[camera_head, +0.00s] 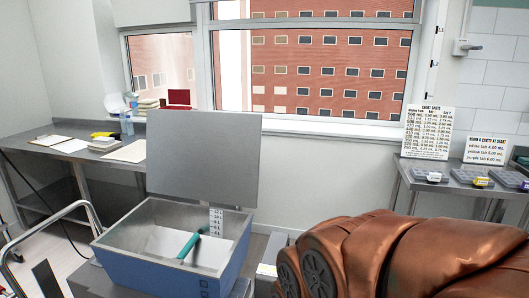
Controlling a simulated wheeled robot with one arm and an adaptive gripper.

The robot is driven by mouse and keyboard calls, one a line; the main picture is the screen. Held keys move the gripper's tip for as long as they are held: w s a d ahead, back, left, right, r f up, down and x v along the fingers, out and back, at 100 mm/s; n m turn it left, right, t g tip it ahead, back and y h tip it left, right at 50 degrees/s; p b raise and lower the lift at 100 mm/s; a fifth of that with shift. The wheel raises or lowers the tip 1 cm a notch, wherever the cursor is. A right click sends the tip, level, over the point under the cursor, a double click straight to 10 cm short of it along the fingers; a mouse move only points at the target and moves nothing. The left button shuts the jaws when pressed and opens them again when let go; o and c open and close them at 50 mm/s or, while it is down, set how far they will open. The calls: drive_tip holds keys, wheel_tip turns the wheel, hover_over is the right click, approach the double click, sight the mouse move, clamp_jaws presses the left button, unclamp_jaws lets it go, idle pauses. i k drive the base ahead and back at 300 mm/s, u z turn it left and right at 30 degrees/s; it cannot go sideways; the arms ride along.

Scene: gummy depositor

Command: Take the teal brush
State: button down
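A teal brush (188,245) shows inside the open blue-sided metal tub (160,276). It lies at a slant, its upper end by a small dark part towards the tub's back right. I cannot tell whether it rests on the floor of the tub or on something in it. The tub's grey lid (203,155) stands raised behind it. A white scale strip stands at the tub's back right, just behind the brush. My gripper is not in view; only copper-coloured links of my arm fill the lower right, apart from the brush.
A metal side table (85,150) with papers and bottles stands at the back left. A right-hand table (450,187) holds tabbed boxes and two signs. A metal rail (50,222) stands left of the tub. The space above the tub's opening looks clear.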

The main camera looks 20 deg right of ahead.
sight(180, 260)
drive_tip(key=z, duration=1.35)
drive_tip(key=i, duration=3.2)
drive_tip(key=u, duration=1.7)
drive_tip(key=i, duration=0.4)
drive_tip(key=u, duration=2.4)
